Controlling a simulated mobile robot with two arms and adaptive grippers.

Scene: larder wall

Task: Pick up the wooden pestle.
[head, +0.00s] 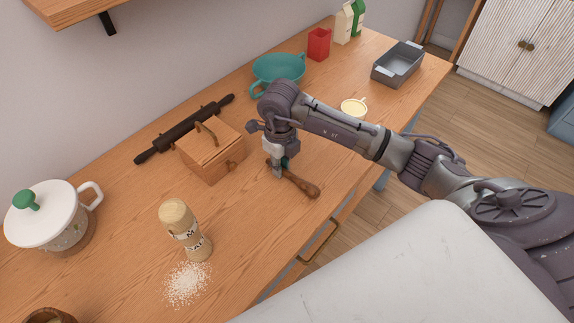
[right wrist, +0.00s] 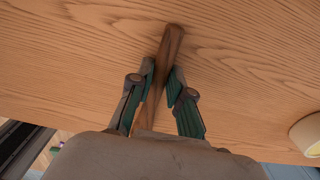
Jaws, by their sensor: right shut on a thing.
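The wooden pestle (head: 303,185) lies on the wooden counter, its thicker rounded end toward the front edge. My right gripper (head: 278,171) comes down on its far part from above. In the right wrist view the pestle (right wrist: 171,45) runs between the two fingers of the right gripper (right wrist: 163,79), which are closed against its sides. The pestle still appears at counter height; I cannot tell whether it touches the wood. Part of the pestle is hidden by the gripper and wrist. My left gripper is not in view.
A lidded wooden box (head: 211,153) and dark rolling pin (head: 184,129) are left of the gripper. A teal colander (head: 279,69) stands behind, a cream cup (head: 353,108) to the right. A shaker (head: 185,229) stands by spilled white grains (head: 187,284). Counter around the pestle is clear.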

